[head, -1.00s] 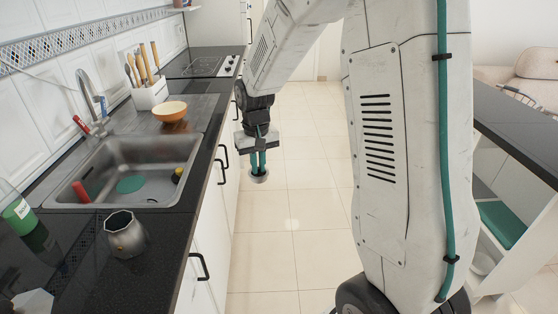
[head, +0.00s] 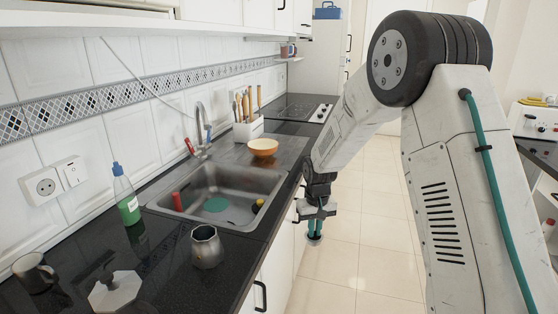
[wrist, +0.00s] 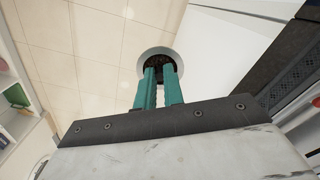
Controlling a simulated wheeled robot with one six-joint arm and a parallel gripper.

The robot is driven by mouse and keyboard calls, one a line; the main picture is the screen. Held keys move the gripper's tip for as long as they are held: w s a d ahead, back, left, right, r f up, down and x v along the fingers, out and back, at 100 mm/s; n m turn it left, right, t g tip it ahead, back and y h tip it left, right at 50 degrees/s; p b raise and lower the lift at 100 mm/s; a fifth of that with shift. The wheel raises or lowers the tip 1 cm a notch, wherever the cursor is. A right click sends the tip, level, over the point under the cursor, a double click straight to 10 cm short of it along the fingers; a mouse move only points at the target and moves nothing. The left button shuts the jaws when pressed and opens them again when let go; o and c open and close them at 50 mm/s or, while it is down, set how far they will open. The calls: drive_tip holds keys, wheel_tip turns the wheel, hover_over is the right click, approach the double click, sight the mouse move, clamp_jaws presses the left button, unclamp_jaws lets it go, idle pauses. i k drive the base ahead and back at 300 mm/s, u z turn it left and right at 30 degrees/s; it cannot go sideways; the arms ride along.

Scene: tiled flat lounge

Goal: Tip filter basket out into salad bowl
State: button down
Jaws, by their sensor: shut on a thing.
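My gripper (head: 315,228) points down with its teal fingers shut on the filter basket (head: 314,241). It hangs over the floor, just off the counter's front edge near the sink. The wrist view shows my gripper (wrist: 162,78) and the round pale metal rim of the filter basket (wrist: 142,67). Dark contents show inside it, and the fingers cover part of it.
The sink (head: 240,186) holds a red item, a teal disc and a small dark-yellow item. A utensil holder (head: 248,130) stands behind the bowl. The floor (head: 345,225) is clear.

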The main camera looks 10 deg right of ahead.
sight(263, 148)
drive_tip(key=z, duration=1.95)
drive_tip(key=i, duration=1.85)
drive_tip(key=u, duration=2.5)
